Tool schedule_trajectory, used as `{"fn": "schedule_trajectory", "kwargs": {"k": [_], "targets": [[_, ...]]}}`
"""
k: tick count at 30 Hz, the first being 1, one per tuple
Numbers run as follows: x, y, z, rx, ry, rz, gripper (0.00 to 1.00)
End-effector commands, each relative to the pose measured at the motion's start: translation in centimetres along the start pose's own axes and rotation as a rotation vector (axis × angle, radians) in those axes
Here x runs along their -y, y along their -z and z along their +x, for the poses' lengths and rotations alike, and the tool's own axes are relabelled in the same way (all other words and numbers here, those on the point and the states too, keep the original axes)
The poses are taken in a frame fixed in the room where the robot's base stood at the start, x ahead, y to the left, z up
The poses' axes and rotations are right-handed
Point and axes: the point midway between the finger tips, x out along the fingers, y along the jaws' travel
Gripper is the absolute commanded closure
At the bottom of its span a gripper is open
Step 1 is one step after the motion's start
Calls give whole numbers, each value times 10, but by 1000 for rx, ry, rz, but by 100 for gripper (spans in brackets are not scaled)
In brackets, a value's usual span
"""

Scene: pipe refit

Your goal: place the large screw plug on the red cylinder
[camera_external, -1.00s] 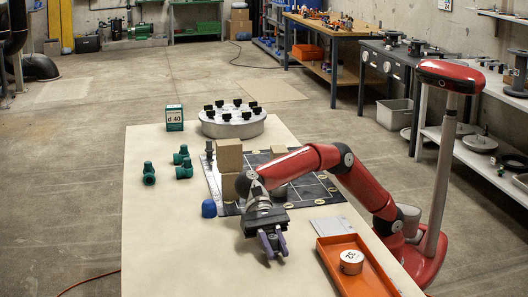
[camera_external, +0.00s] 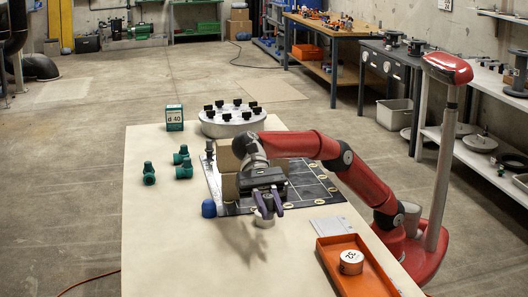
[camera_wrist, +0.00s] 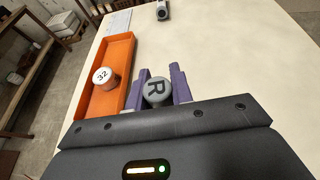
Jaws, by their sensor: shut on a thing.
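My gripper (camera_external: 267,211) is shut on a round grey piece (camera_external: 264,219) and holds it above the beige table, with a shadow below. In the wrist view the piece (camera_wrist: 157,91) shows a grey round face marked "R" between my purple fingers (camera_wrist: 163,85). I cannot tell whether it is the large screw plug. A short round piece with a white top marked "32" (camera_external: 351,257) stands in the orange tray.
The orange tray (camera_external: 323,252) lies at the table's right edge. Brown blocks (camera_external: 230,187) stand on a dark board (camera_external: 325,187) behind my gripper. A blue piece (camera_external: 209,208), teal fittings (camera_external: 149,174) and a white round holder (camera_external: 233,127) stand around. The near left table (camera_external: 175,255) is clear.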

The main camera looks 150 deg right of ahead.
Motion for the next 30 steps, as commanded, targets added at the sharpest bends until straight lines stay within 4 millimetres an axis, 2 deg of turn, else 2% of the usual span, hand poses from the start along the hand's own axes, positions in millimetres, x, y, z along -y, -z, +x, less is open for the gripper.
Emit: {"fn": "schedule_trajectory", "kwargs": {"k": [5, 9, 13, 18, 22, 30], "targets": [[31, 13, -67, -8, 151, 58, 99], [53, 24, -139, -12, 307, 123, 99], [64, 33, -203, -10, 443, 181, 99], [67, 43, -276, -3, 598, 244, 99], [64, 49, -326, 4, 705, 286, 99], [42, 96, -415, -1, 756, 326, 99]]}}
